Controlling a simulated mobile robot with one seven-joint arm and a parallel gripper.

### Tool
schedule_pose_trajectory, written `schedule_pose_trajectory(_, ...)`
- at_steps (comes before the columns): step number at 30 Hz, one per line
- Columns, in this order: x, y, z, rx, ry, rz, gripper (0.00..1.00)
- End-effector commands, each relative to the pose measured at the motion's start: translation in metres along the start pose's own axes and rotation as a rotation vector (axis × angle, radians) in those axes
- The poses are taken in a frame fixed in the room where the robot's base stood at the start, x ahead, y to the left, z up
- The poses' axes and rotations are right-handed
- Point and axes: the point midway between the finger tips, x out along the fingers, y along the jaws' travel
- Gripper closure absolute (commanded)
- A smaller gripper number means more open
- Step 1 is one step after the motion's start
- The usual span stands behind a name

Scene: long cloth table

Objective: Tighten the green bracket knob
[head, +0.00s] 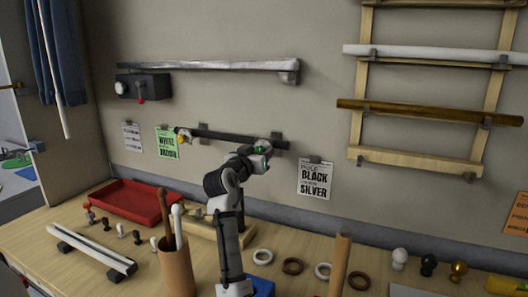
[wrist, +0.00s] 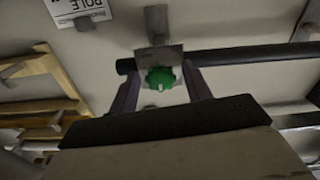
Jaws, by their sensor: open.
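The green bracket knob (wrist: 160,78) sits on a grey metal bracket plate (wrist: 172,56) on the wall, centred between my fingers in the wrist view. My gripper (wrist: 161,82) is open, with one finger on each side of the knob. Gaps show at both sides, and I cannot tell whether a finger touches it. There my gripper (head: 267,150) is at the pole's right end and mostly hides the knob and bracket.
A green sign (head: 167,142) is at the pole's left end. Below on the table are a red tray (head: 132,202), a brown holder with rods (head: 176,270), rings and finials. A wooden rack (head: 415,158) is at right.

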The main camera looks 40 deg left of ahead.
Motion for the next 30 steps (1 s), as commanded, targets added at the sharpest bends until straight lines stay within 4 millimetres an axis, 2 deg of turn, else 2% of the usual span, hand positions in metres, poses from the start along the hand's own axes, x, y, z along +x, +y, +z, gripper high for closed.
schedule_pose_trajectory(8, -0.0003, -0.0006, -0.0001, 0.000, 0.000, 0.000, 0.51)
schedule_pose_trajectory(19, -0.0002, -0.0005, -0.0001, 0.000, 0.000, -0.001, 0.96)
schedule_pose_trajectory(30, -0.0004, -0.0008, 0.0020, 0.071, 0.001, -0.001, 0.96)
